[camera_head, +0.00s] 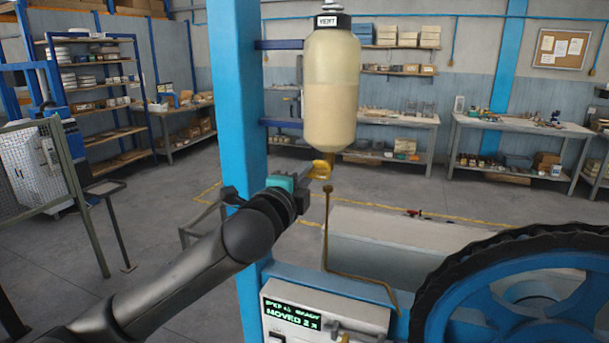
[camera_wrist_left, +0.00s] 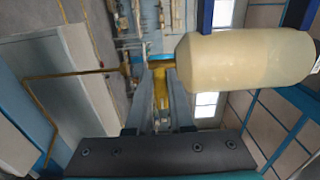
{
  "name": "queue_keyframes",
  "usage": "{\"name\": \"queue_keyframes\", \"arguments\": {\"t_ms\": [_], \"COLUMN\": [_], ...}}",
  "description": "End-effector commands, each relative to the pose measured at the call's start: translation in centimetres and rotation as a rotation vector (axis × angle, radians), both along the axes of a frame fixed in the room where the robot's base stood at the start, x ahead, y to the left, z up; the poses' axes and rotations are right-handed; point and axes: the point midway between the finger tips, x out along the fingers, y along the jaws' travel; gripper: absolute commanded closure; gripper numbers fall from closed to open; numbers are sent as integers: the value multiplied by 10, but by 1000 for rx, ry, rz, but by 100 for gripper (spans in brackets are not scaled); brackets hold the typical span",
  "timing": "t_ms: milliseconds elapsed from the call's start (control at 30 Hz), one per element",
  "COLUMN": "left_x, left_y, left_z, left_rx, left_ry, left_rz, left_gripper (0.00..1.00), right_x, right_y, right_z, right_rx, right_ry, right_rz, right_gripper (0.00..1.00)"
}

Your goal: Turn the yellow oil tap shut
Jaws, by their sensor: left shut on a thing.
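The yellow oil tap (camera_head: 321,169) sits under a cream oil bottle (camera_head: 331,95) with a black cap, mounted beside a blue post. My left gripper (camera_head: 308,175) reaches it from the left and is shut on the tap. In the left wrist view the yellow tap (camera_wrist_left: 160,88) lies between my two grey fingers, just beside the neck of the bottle (camera_wrist_left: 245,62). The fingers hide part of the tap, so its exact turn is hard to tell. My right gripper is not in view.
A thin brown pipe (camera_head: 327,235) runs down below the tap and bends right. A blue post (camera_head: 236,110) stands close behind my left wrist. A large blue wheel with a black rim (camera_head: 437,262) is at the lower right. A box with a green display (camera_head: 292,313) is below.

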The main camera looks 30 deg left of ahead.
Motion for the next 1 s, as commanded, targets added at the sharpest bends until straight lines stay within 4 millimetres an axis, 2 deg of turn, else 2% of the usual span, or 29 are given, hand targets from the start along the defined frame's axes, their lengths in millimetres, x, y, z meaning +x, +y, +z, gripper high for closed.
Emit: {"name": "queue_keyframes", "arguments": {"t_ms": [433, 467, 700, 1000], "left_x": [0, 0, 0, 0], "left_y": [1, 1, 0, 1], "left_z": [1, 1, 0, 0], "left_rx": [-10, -10, -9, -8], "left_ry": [-5, -5, -3, -2], "left_rz": [2, 2, 1, 0], "left_gripper": [100, 77, 50, 50], "right_x": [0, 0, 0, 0], "right_y": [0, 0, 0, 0], "right_z": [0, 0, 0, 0], "right_rx": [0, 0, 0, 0], "right_ry": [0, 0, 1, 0], "right_rz": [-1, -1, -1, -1], "right_gripper": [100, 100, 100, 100]}}
